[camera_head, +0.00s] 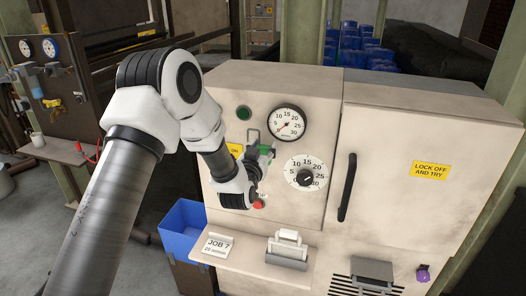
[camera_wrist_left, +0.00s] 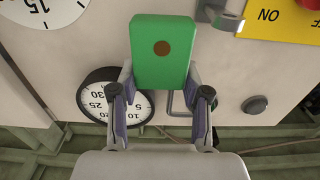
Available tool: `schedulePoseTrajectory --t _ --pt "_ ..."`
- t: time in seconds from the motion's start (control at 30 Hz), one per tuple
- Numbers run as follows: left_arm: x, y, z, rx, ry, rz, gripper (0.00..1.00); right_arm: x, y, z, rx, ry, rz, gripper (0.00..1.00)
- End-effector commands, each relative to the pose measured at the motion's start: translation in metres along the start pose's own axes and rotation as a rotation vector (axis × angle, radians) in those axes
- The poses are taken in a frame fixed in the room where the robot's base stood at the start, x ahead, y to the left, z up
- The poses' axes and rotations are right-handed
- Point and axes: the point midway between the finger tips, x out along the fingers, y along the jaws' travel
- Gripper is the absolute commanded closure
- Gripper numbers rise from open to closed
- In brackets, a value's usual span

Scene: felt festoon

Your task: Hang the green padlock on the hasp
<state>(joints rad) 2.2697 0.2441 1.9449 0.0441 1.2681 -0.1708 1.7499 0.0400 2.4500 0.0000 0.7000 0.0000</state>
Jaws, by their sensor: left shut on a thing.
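The green padlock (camera_wrist_left: 163,58) is between the two fingers of my left gripper (camera_wrist_left: 163,98), with a brown round spot on the face toward the wrist camera. In the head view the left gripper (camera_head: 259,165) is in front of the cabinet's control panel, and a bit of green padlock (camera_head: 266,151) shows by its fingers. The padlock's shackle is not clearly seen. A grey metal fitting (camera_head: 252,137) sits on the panel close to the padlock, perhaps the hasp; in the wrist view, grey metal (camera_wrist_left: 222,14) shows beside the yellow ON label. I cannot tell whether they touch. My right gripper is out of view.
The panel carries an upper gauge (camera_head: 288,123), a lower dial (camera_head: 305,173), a green lamp (camera_head: 244,112) and a red button (camera_head: 259,204). A black door handle (camera_head: 347,187) stands to the right. Below are a JOB 7 card (camera_head: 217,245) on a ledge and a blue bin (camera_head: 183,226).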

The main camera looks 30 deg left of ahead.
Motion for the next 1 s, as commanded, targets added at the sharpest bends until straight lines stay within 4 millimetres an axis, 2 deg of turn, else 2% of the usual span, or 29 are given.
schedulePoseTrajectory --t 0.33,0.7,1.0 --pt "0.000 0.000 0.006 0.000 0.001 0.000 0.98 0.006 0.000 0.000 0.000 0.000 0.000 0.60" --pt "0.000 0.000 0.046 0.000 0.000 0.001 0.98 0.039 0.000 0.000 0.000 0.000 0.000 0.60" --pt "0.000 0.000 0.049 0.000 -0.001 0.001 0.98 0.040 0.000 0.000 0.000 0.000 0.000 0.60"
